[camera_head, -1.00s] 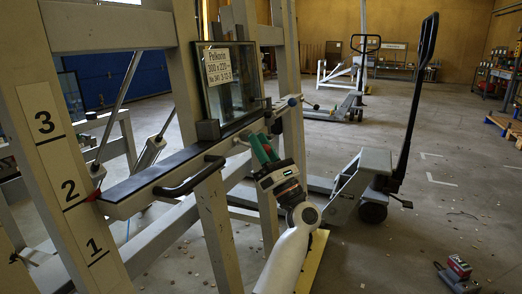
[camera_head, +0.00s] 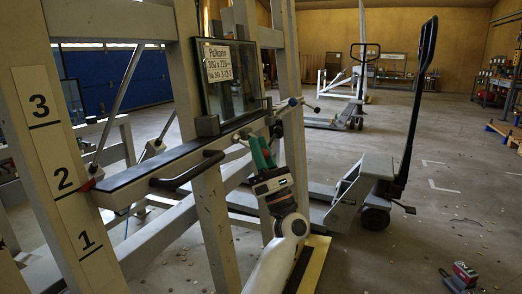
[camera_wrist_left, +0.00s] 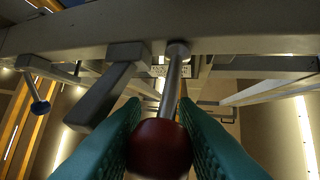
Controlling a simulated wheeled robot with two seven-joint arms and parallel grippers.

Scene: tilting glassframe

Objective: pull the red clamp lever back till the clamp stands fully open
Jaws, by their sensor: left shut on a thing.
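The red ball knob of the clamp lever (camera_wrist_left: 160,148) sits between the green fingers of my left gripper in the left wrist view. Its metal rod (camera_wrist_left: 173,82) runs up from the knob to the grey frame. How far the clamp stands open cannot be told. My right gripper is not in view.
The grey tilting frame (camera_head: 207,232) holds a glass pane (camera_head: 228,92) with a paper label. A black handle (camera_head: 187,171) sticks out from its rail. A blue-knobbed lever (camera_head: 292,101) is near my gripper. A pallet truck (camera_head: 352,188) stands to the right, with open floor beyond.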

